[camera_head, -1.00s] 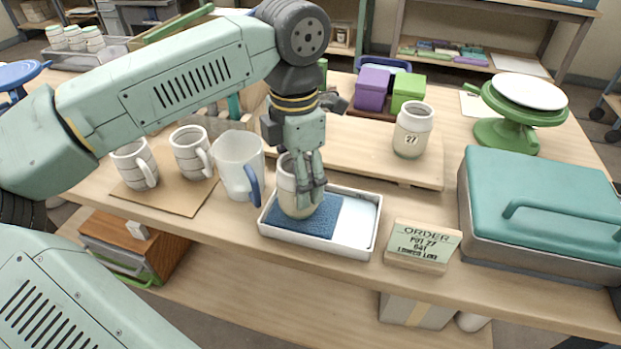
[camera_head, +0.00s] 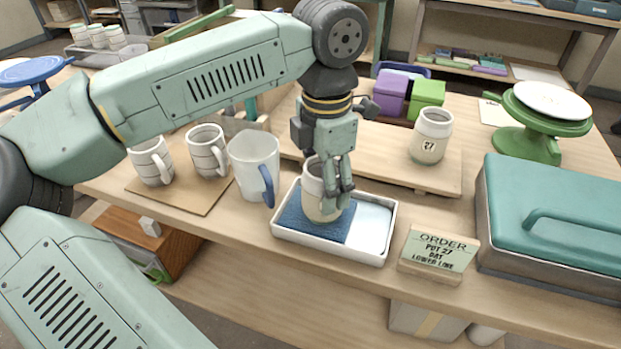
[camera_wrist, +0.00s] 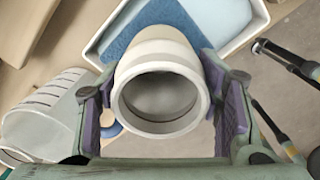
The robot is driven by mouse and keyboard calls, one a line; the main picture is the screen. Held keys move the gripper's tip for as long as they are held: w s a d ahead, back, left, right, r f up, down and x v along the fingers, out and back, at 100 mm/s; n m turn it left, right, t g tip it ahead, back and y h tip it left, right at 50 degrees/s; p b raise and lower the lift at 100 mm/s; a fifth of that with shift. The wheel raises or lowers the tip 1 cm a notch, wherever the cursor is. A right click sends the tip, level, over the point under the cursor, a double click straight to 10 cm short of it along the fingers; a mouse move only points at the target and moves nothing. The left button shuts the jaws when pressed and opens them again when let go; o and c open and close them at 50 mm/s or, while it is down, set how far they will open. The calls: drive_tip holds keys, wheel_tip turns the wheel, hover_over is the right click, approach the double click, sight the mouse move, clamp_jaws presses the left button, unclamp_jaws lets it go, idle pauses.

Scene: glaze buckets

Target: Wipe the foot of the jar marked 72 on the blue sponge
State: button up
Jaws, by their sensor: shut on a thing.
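My gripper (camera_head: 337,186) is shut on a pale jar (camera_head: 313,187), with its fingers on the jar's sides. In the wrist view the jar (camera_wrist: 160,95) shows its open, empty mouth between the purple finger pads. The jar is roughly upright over the blue sponge (camera_head: 294,221), its foot at or just above the sponge; I cannot tell if they touch. No number shows on the held jar. The sponge lies in the left part of a white tray (camera_head: 330,252); it also shows in the wrist view (camera_wrist: 121,45). The tray's right part holds pale liquid or a pale surface.
A jar marked 27 (camera_head: 432,138) stands on a raised board at the back right. A clear pitcher (camera_head: 252,160) with a blue handle is close left of the tray. An order sign (camera_head: 437,254) and a teal-lidded box (camera_head: 555,220) are to the right.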

drive_tip(key=shift+s+d, duration=0.25)
drive_tip(key=shift+d, duration=0.45)
drive_tip(key=shift+s+d, duration=0.2)
drive_tip(key=shift+d, duration=0.45)
drive_tip(key=shift+w+a, duration=0.35)
drive_tip(key=shift+a, duration=0.75)
drive_tip(key=shift+w+a, duration=0.4)
drive_tip(key=shift+a, duration=0.75)
drive_tip(key=shift+w+a, duration=0.35)
drive_tip(key=shift+a, duration=0.75)
drive_tip(key=shift+r, duration=0.1)
drive_tip(key=shift+r, duration=0.1)
wheel_tip(320, 180, up, 7)
drive_tip(key=p, duration=0.4)
drive_tip(key=shift+d, duration=0.1)
